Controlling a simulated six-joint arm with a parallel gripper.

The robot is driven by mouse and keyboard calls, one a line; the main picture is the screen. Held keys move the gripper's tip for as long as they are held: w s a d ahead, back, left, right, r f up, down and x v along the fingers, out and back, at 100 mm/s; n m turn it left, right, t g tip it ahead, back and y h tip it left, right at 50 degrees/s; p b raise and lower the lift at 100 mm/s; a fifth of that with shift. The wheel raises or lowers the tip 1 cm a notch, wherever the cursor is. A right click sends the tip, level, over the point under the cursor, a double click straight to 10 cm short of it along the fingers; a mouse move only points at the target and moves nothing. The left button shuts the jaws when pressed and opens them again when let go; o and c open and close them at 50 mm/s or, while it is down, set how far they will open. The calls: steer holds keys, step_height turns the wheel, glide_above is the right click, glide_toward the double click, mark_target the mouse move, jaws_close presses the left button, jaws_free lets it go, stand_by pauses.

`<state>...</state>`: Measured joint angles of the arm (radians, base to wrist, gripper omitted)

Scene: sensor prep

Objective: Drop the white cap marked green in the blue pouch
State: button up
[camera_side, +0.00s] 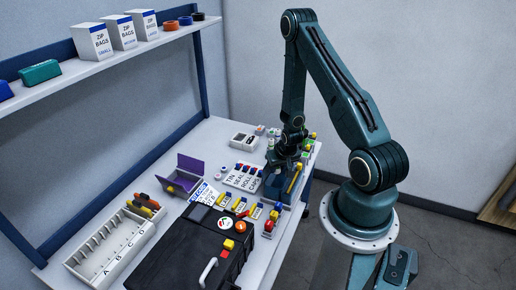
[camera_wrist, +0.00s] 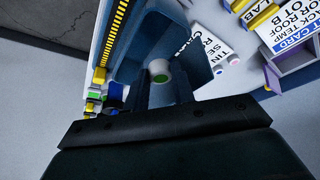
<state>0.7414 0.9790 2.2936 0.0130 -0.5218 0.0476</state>
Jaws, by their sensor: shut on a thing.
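The blue pouch (camera_side: 273,187) stands at the table's right edge, under my gripper. In the wrist view the blue pouch (camera_wrist: 198,48) opens behind and around the cap. I cannot tell how far the cap is above its floor.
A black case (camera_side: 183,252) and a white lettered rack (camera_side: 105,243) fill the front. Small coloured items crowd the right edge. A shelf (camera_side: 110,61) with boxes hangs above left.

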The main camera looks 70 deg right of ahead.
steer(key=shift+f, duration=2.65)
steer(key=o, duration=1.2)
steer(key=shift+w+r, duration=0.1)
steer(key=shift+r, duration=3.45)
steer(key=shift+w+d+r+n, duration=0.1)
steer(key=shift+n, duration=0.2)
